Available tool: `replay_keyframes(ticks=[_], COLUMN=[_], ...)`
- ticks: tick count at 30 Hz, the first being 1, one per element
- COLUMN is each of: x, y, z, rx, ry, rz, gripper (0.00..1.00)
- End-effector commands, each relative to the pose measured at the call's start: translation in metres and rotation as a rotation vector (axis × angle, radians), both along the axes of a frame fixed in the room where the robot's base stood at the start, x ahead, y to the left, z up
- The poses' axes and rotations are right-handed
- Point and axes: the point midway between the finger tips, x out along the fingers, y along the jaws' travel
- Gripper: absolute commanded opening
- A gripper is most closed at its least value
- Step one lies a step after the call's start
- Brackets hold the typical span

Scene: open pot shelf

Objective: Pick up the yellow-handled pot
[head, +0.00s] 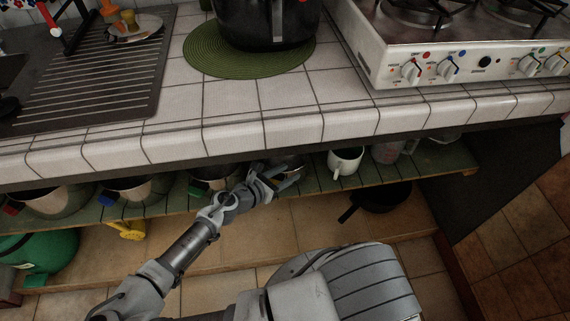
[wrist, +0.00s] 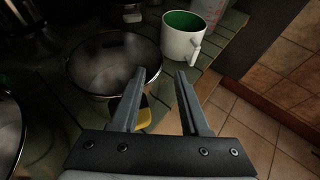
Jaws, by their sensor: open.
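The yellow-handled pot (wrist: 100,65) is a round metal pot on the green slatted shelf. Its yellow handle (wrist: 144,117) points toward the camera and is partly covered by my left finger in the wrist view. My gripper (wrist: 161,73) is open, with its fingertips at the near right of the pot's rim. The handle shows low between the fingers, and nothing is visibly held. In the head view, my gripper (head: 280,179) reaches the shelf edge under the counter and hides much of the pot (head: 291,165).
A white mug (wrist: 183,38) with a green inside stands close right of the pot. A clear measuring jug (head: 385,152) is further right. Pots with red, blue and green handles (head: 195,188) stand left. The tiled counter (head: 250,135) overhangs the shelf. A black pan (head: 382,198) lies below.

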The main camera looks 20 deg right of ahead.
Motion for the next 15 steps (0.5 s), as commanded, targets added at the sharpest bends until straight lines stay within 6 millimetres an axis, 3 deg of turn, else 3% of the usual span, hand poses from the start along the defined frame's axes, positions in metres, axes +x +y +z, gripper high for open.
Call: replay_keyframes(ticks=[10,15], x=[0.011,0.020], y=[-0.023,-0.044], z=[-0.011,-0.021], rx=[0.002,0.000], ry=[0.001,0.000], rz=[-0.001,-0.004], gripper=[0.45,0.45])
